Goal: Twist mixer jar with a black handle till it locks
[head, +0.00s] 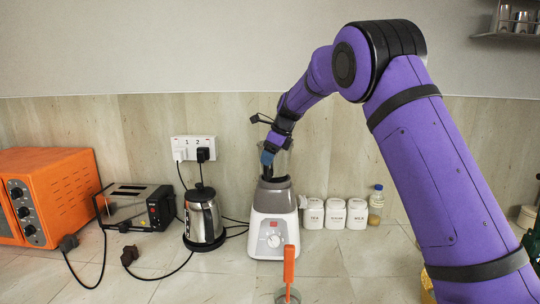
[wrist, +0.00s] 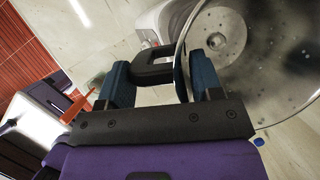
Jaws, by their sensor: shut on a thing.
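The mixer jar (head: 281,163) is clear and stands upright on the white and grey mixer base (head: 268,237). In the wrist view, the jar (wrist: 262,45) fills the right side, and I look down into its open, round inside. Its black handle (wrist: 154,73) sticks out toward the left. My gripper (wrist: 160,75) has its two blue fingers around the handle, and the right finger overlaps the jar's rim. In the head view, my gripper (head: 267,154) is at the jar's upper left and hides part of the handle. Whether the jar is locked cannot be told.
A steel kettle (head: 203,221), a black toaster (head: 140,206) and an orange oven (head: 45,196) stand to the left. White canisters (head: 335,213) and a small bottle (head: 376,205) stand to the right. An orange-handled item (head: 289,266) is in front of the base.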

